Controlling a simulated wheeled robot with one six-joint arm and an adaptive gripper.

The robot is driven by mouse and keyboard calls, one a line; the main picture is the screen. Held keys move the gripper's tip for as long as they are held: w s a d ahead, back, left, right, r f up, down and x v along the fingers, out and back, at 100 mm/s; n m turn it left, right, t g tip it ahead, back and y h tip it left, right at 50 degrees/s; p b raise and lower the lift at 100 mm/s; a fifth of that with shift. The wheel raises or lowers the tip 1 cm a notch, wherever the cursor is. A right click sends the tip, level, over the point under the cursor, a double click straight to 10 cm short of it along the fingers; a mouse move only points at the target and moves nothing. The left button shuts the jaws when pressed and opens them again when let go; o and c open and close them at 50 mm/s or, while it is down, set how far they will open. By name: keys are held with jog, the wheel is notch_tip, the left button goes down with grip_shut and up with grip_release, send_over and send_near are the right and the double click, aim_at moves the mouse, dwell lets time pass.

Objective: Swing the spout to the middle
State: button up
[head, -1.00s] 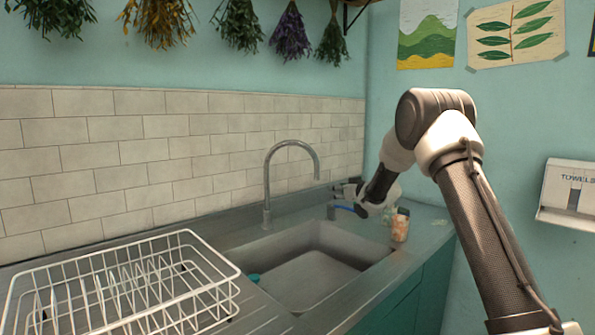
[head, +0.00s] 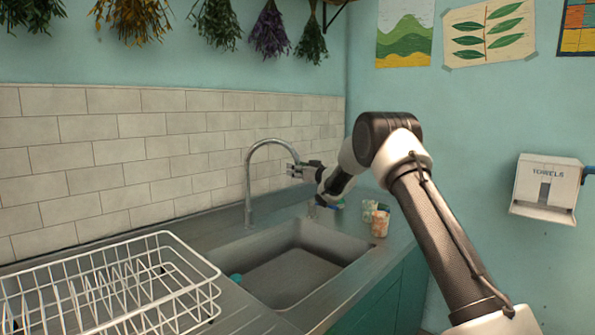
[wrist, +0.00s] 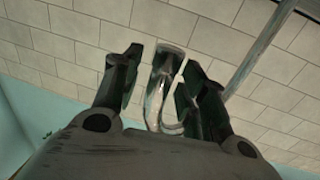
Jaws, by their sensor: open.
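The grey metal gooseneck spout (head: 268,143) rises from the counter behind the sink (head: 330,262) and arches over to the right, along the tiled wall. My gripper (head: 293,170) is at the spout's free end, with its fingers pointing left. In the wrist view the fingers (wrist: 160,60) are apart, and the curved spout end (wrist: 162,80) shows between them, closer to the right finger. I cannot tell whether either finger touches it. The spout's upright pipe (wrist: 258,48) shows at the right of the wrist view.
A white wire dish rack (head: 105,285) stands left of the sink. A jar (head: 380,224) and other small items stand on the counter right of the sink, below my arm. The tiled wall (head: 150,150) is close behind the spout. A towel box (head: 547,188) hangs at right.

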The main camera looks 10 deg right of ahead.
grip_shut()
jog(key=shift+s, duration=0.15)
jog(key=s+a+m+t+h, duration=0.1)
jog(key=s+a+m+h, duration=0.2)
jog(key=s+a, duration=0.5)
jog(key=shift+s+t+h, duration=0.4)
jog(key=shift+s+h, duration=0.4)
jog(key=shift+s, duration=2.1)
jog(key=shift+a+r, duration=0.1)
